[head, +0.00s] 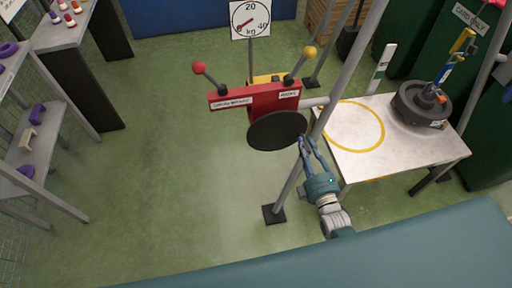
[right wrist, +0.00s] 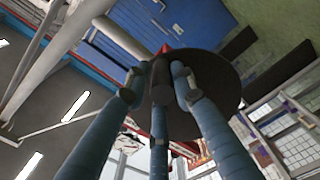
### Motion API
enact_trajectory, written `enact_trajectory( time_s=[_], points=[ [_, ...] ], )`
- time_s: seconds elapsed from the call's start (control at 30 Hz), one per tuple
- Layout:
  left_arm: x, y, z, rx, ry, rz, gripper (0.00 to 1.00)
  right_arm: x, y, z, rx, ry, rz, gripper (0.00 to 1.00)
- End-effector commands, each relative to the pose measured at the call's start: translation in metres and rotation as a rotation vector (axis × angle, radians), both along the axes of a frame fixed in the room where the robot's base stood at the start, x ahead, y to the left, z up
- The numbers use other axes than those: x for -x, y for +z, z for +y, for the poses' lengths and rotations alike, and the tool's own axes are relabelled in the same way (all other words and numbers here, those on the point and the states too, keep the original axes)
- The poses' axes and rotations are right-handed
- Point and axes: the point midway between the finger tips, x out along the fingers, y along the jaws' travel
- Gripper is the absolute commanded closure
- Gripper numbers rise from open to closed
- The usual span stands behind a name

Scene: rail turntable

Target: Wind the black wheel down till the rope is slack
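The black wheel (head: 277,131) is a dark disc on the near side of a red control box (head: 270,98). In the right wrist view the disc (right wrist: 225,85) fills the middle, with a dark handle (right wrist: 160,80) sticking out towards me. My right gripper (head: 308,142) is at the wheel's right edge; its blue fingers (right wrist: 158,92) flank the handle closely. Whether they press on it is unclear. A dark round weight (head: 420,104) is at the table's right end, under a blue and yellow hook (head: 452,57). I cannot tell whether it touches the table. My left gripper is out of view.
A white table (head: 345,150) with a yellow ring stands right of a grey slanted post (head: 345,80). The box has a red-knobbed and a yellow-knobbed lever. Shelves stand left; the green floor between is clear.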

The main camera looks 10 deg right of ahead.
Motion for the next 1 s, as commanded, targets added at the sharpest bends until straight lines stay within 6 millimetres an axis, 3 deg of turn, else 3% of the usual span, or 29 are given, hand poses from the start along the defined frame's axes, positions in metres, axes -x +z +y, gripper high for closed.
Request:
enact_trajectory(
  time_s=[0.03,0.1,0.43,1.0],
  points=[
    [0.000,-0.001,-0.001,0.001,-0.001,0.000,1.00,-0.003,0.006,-0.002,0.000,-0.002,-0.014,0.64],
    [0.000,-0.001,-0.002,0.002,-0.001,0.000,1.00,-0.002,0.004,-0.001,-0.001,-0.001,-0.011,0.53],
    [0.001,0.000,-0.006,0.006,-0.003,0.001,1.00,0.002,0.000,0.001,-0.002,0.002,-0.001,0.53],
    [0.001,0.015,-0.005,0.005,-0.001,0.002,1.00,0.048,-0.001,0.001,-0.003,0.002,0.003,0.53]
  ],
)
